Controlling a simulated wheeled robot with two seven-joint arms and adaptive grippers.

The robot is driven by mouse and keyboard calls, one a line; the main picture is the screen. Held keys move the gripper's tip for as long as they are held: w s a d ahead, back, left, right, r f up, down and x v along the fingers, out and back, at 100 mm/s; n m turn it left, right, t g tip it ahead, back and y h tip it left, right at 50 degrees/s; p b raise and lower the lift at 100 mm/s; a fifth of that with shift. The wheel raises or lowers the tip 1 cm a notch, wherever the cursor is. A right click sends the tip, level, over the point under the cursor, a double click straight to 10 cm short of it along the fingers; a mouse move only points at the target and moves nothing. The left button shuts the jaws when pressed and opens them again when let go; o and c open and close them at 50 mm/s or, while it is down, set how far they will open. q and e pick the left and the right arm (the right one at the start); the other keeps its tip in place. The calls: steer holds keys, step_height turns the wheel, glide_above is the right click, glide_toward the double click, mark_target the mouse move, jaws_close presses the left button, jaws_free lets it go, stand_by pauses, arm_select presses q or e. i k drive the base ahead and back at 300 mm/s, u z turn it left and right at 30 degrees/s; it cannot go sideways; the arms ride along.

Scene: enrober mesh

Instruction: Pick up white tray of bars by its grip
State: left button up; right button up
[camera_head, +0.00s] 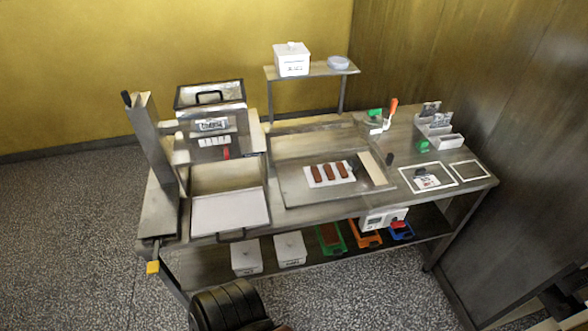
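A small white tray (313,182) with three brown bars (329,172) lies flat on the grey mesh plate (290,190) in the middle of the bench. A small dark piece at the tray's right end may be its grip, but it is too small to tell. Neither gripper is near the tray. A dark jointed shape at the lower right corner may be part of my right arm and gripper; its fingers cannot be made out. I see no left gripper.
A machine with a black handle (209,97) and a pale pan (228,213) stand left of the tray. A raised shelf (318,71) holds a white box (291,60) behind it. White outlined pads (468,170) lie at right. White boxes (289,249) and coloured trays (330,238) fill the lower shelf.

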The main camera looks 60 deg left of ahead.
mark_target(336, 173)
steer(key=u, duration=3.65)
steer(key=i, duration=1.05)
steer(key=z, duration=0.85)
